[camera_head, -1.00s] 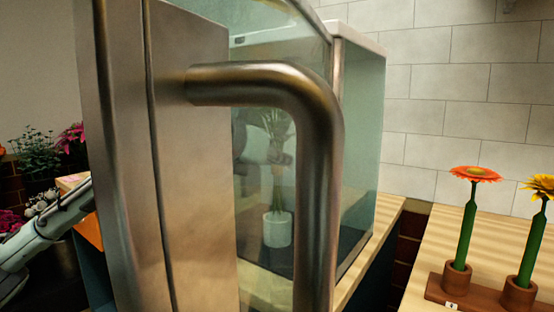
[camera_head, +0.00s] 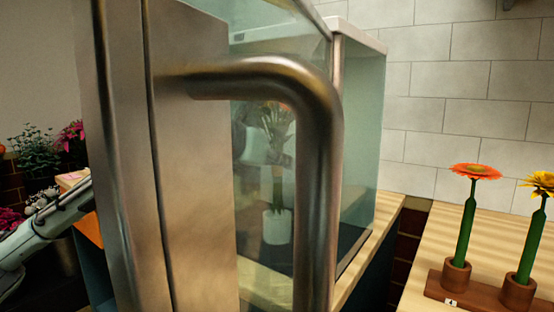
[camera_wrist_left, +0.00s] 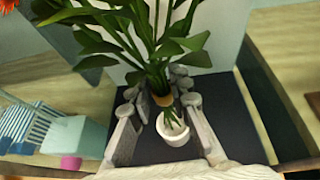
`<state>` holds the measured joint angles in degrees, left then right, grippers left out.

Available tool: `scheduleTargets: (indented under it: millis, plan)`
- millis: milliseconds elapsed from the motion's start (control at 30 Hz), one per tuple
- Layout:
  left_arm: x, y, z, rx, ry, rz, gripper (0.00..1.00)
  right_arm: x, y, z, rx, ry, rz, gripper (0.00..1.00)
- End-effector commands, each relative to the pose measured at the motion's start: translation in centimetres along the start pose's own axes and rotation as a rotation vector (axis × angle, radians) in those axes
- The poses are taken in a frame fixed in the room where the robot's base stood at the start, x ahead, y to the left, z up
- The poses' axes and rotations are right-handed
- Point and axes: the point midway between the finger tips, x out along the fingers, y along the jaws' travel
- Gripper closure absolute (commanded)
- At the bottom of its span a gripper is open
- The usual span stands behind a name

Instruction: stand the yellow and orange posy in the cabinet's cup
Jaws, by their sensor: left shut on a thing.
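The posy (camera_head: 277,117), with orange blooms and green leaves, is upright inside the cabinet, seen blurred through the glass. In the left wrist view its leaves (camera_wrist_left: 150,40) fill the top, and an orange band (camera_wrist_left: 162,98) wraps its stems. My left gripper (camera_head: 268,155) is shut on the posy around this band; its fingers also show in the wrist view (camera_wrist_left: 160,102). The white cup (camera_head: 277,228) stands on the cabinet's dark floor below. The stem ends overlap the cup's mouth (camera_wrist_left: 174,128); how deep they reach is unclear. My right gripper is not in view.
The cabinet's open door, with its big metal handle (camera_head: 320,180), fills the near middle and blocks much of the view. A wooden holder (camera_head: 480,290) with an orange and a yellow flower stands at right. Potted flowers (camera_head: 40,155) are at left.

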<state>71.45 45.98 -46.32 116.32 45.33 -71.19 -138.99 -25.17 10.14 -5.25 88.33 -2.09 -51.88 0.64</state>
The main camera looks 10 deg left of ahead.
Motion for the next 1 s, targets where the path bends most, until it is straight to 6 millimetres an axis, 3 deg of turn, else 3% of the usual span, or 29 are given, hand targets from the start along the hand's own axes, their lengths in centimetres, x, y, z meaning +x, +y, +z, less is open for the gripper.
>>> scheduleTargets:
  millis: [1000]
  plan:
    - [0.6, 0.0, -1.4, 0.000, -0.001, 0.000, 1.00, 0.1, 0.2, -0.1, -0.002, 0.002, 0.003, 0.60]
